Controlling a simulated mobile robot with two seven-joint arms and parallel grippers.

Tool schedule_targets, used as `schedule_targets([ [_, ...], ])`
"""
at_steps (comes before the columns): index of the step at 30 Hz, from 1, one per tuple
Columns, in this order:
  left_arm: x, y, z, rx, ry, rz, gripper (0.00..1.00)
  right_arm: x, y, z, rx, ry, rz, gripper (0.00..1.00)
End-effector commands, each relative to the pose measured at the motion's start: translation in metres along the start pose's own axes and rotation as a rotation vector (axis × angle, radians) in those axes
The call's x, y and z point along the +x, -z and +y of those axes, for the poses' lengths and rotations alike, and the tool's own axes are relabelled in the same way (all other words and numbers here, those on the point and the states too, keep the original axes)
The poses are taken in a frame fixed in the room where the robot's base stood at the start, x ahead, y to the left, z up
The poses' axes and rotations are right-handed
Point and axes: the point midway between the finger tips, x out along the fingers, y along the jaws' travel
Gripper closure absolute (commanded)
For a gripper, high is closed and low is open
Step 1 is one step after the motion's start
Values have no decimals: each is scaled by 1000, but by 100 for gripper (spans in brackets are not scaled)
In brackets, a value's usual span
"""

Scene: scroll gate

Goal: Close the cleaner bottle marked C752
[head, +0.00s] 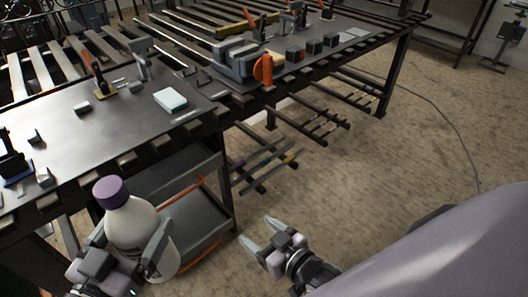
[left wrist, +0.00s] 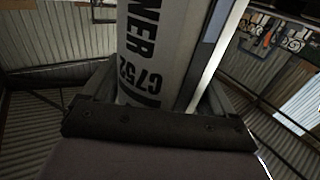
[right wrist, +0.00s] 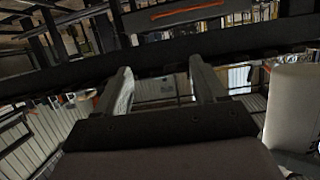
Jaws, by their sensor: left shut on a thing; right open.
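A white cleaner bottle (head: 138,232) with a purple cap (head: 111,191) on its neck stands near upright at the lower left of the head view. My left gripper (head: 128,252) is shut on the bottle's body, one finger showing across its right side. In the left wrist view the bottle (left wrist: 155,50) shows dark lettering ending in "NER" and "C752". My right gripper (head: 262,240) is open and empty, to the right of the bottle and apart from it. Its two fingers also show spread in the right wrist view (right wrist: 160,90), where a white rounded thing (right wrist: 293,105) stands at the right edge. Whether the cap is tight cannot be told.
A dark metal workbench (head: 130,118) with clamps, blocks and a light blue box (head: 170,100) lies beyond the bottle. A grey cart with orange handles (head: 195,215) stands just behind the bottle. The concrete floor to the right (head: 385,150) is open apart from a cable.

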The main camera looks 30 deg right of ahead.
Motion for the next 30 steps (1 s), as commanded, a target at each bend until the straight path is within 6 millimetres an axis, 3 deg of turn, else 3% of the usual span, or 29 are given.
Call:
schedule_targets([
  [3,0,2,0,0,-1,4,98,-30,-41,10,4,-29,-132,29],
  [9,0,2,0,1,0,4,98,-64,-81,18,0,-51,-273,29],
  [15,0,2,0,1,0,4,98,-75,-92,20,0,-56,-315,29],
  [30,0,2,0,1,-1,6,98,-75,-92,20,0,-56,-314,29],
])
